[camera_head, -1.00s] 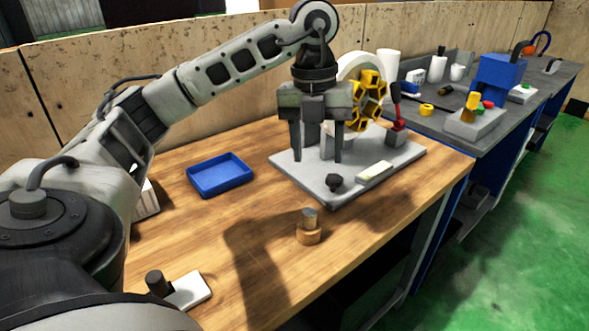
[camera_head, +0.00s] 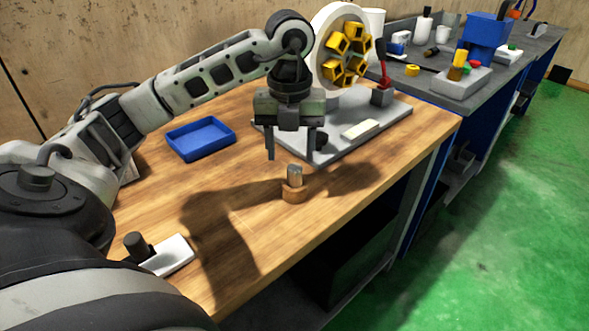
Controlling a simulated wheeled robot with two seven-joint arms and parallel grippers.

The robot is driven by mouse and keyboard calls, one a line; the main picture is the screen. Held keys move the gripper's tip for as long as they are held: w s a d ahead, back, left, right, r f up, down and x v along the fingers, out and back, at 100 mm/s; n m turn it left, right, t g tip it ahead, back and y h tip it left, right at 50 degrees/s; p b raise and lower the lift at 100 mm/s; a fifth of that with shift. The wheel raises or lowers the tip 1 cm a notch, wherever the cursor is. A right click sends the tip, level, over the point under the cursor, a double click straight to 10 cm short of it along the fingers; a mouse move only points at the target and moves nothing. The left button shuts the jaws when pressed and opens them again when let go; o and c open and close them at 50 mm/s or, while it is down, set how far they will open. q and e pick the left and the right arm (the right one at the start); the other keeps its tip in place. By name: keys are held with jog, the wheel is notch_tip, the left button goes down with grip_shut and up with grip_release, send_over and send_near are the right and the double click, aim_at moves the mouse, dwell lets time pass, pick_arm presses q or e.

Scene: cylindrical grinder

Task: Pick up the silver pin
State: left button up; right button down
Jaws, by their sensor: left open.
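The silver pin (camera_head: 295,175) stands upright in a small round wooden holder (camera_head: 294,194) on the wooden table, near its front edge. My left gripper (camera_head: 290,157) points down with its two fingers apart and nothing between them. In the picture its fingertips are just above the pin, one to each side. I cannot tell the exact height gap. My right gripper is not in view.
A grey base plate (camera_head: 378,133) carries a white wheel with yellow holders (camera_head: 343,55) and a red-handled lever (camera_head: 381,62) behind the gripper. A blue tray (camera_head: 200,139) lies at left. A white block with a black knob (camera_head: 168,255) is at front left.

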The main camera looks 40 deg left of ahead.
aim_at(295, 167)
pick_arm(q)
jog(key=shift+w+d+f, duration=0.1)
jog(key=shift+d+f, duration=0.1)
jog(key=shift+f, duration=1.15)
jog(key=shift+d+f, duration=0.2)
jog(key=shift+f, duration=1.1)
jog(key=c, duration=1.1)
